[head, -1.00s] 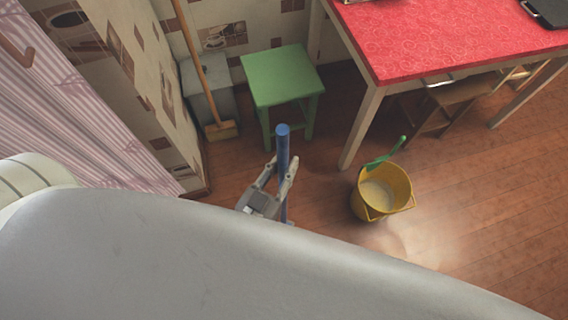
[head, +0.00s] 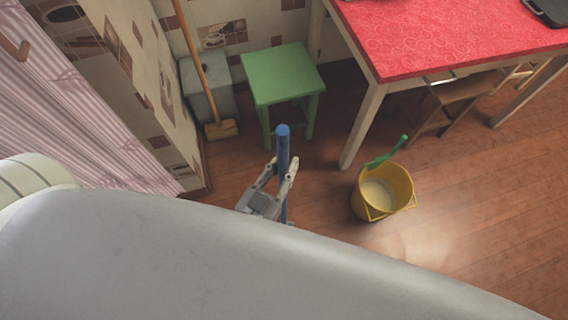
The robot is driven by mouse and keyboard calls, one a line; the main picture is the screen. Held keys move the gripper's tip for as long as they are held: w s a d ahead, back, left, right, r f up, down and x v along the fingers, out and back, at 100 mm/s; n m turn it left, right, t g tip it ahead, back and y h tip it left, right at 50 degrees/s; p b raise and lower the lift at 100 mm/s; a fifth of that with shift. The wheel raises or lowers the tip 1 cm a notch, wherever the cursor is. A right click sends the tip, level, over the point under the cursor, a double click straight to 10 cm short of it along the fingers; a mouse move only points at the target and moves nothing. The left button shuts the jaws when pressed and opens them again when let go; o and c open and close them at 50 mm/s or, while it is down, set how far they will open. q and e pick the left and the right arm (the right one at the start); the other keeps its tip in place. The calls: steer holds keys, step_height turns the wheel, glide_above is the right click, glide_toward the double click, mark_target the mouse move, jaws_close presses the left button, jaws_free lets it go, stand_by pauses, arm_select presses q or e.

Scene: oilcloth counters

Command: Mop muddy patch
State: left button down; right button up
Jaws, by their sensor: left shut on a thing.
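A blue mop handle (head: 283,149) stands nearly upright in the middle of the head view. My left gripper (head: 281,186) is shut around it. The lower end of the handle and any mop head are hidden behind my own body. A yellow bucket (head: 371,207) with whitish liquid in it stands on the floor to the right of the gripper. A green-handled thing (head: 386,155) rests at its rim. No muddy patch can be made out on the visible floor. My right gripper is not in view.
A green stool (head: 283,76) stands behind the mop handle. A broom (head: 221,128) leans by a grey bin (head: 207,88) at the back left. A red-topped table (head: 450,35) and a brown wooden chair (head: 455,98) stand at the right. Wooden floor (head: 490,200) is clear at right.

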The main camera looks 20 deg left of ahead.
arm_select(q)
steer(key=shift+f+b, duration=0.5)
steer(key=shift+f, duration=0.3)
steer(key=shift+w+r, duration=0.1)
steer(key=w, duration=0.1)
steer(key=w+a+p, duration=0.1)
steer(key=w+a, duration=0.1)
steer(key=shift+w+a, duration=0.25)
steer(key=shift+w, duration=0.1)
steer(key=w, duration=0.1)
steer(key=w+a, duration=0.1)
steer(key=w+a+p, duration=0.1)
steer(key=shift+w+a, duration=0.25)
steer(key=shift+w, duration=0.1)
stand_by(0.4)
